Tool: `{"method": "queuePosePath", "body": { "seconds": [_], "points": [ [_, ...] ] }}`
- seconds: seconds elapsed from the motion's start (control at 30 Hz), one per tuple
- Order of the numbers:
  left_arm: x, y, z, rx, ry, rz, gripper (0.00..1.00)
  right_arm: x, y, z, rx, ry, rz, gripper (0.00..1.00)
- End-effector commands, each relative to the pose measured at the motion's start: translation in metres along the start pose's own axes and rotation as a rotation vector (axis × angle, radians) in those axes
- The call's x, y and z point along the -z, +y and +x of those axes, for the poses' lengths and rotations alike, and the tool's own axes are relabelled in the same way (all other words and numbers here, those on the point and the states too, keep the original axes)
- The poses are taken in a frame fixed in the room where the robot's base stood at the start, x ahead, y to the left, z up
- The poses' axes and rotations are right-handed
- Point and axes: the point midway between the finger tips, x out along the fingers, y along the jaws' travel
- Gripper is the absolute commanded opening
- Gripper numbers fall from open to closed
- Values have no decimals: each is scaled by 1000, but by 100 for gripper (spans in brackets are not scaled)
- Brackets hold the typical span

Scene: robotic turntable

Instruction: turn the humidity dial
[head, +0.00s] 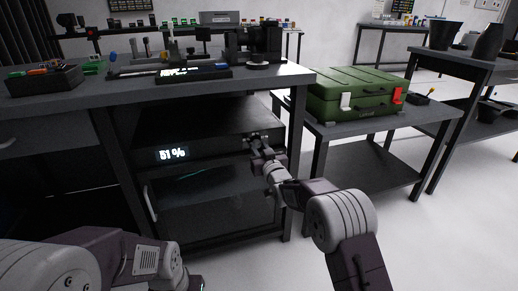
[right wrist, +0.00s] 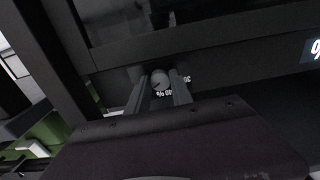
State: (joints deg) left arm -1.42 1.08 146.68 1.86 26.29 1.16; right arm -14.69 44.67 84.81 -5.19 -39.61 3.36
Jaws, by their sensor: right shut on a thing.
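The humidity dial (right wrist: 160,80) is a small round grey knob on the dark front panel of a cabinet under the workbench. White percent marks are printed beside it. In the right wrist view my right gripper (right wrist: 163,88) has its two fingers on either side of the dial, shut on it. In the head view my right gripper (head: 254,140) is at the right end of the panel and hides the dial. The lit display (head: 172,154) on the panel reads 51 %. My left arm shows at the lower left of the head view, but I see no left fingers.
The workbench (head: 95,92) above carries tools and trays. A bench leg (head: 294,165) stands close to the right of my right gripper. A green case (head: 360,95) lies on a lower table to the right. Grey floor is open at the lower right.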

Motion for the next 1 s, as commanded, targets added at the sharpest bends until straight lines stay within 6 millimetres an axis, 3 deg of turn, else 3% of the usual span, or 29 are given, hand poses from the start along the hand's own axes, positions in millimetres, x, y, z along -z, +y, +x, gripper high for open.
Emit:
{"method": "queuePosePath", "body": {
  "seconds": [0.37, 1.0],
  "points": [
    [1, 0, -8, 0, 0, 0, 0, 1, 0, 0, 0, -1, -199, 0],
    [2, 0, -21, 0, 0, 0, 0, 0, 1, 0, 1, -2, -806, 0]
  ]
}}
